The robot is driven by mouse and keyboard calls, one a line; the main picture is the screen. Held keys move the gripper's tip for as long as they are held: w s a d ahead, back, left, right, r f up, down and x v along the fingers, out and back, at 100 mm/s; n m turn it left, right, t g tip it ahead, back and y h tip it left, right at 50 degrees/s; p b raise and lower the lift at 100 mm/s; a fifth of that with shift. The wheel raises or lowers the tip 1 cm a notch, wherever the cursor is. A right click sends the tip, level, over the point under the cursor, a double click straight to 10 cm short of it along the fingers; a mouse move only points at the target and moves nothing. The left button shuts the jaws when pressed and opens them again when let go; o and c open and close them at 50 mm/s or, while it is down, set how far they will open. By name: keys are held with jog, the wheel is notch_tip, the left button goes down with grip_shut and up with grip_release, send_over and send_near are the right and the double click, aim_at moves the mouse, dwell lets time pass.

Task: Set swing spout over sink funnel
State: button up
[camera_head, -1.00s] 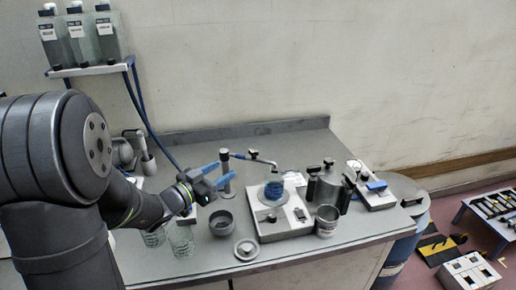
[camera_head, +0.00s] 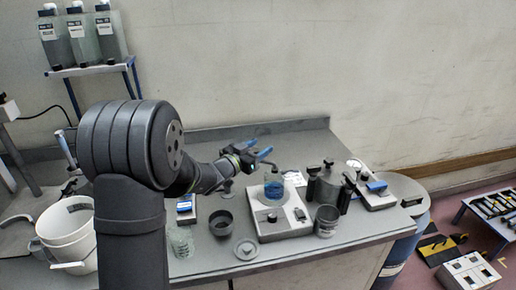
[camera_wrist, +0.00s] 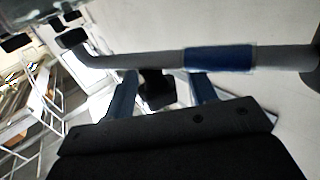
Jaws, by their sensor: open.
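The swing spout is a grey tube with a blue sleeve (camera_wrist: 220,59), crossing the wrist view in front of my gripper's blue fingers (camera_wrist: 163,80). In the head view my gripper (camera_head: 262,147) is open above the back of the bench and hides most of the spout. The spout's bent end (camera_head: 276,167) shows just above the beaker of blue liquid (camera_head: 274,187). I cannot tell whether the tube lies between the fingers or just beyond them. An open grey round cup (camera_head: 221,222), perhaps the sink funnel, sits at front left of the beaker.
The beaker stands on a white stirrer-like unit (camera_head: 285,222). A grey metal cup (camera_head: 326,221), a dark clamp device (camera_head: 328,186) and a round lid (camera_head: 246,249) are nearby. A glass (camera_head: 180,242) and white bucket (camera_head: 68,236) stand left. The wall is close behind.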

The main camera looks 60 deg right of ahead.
grip_shut()
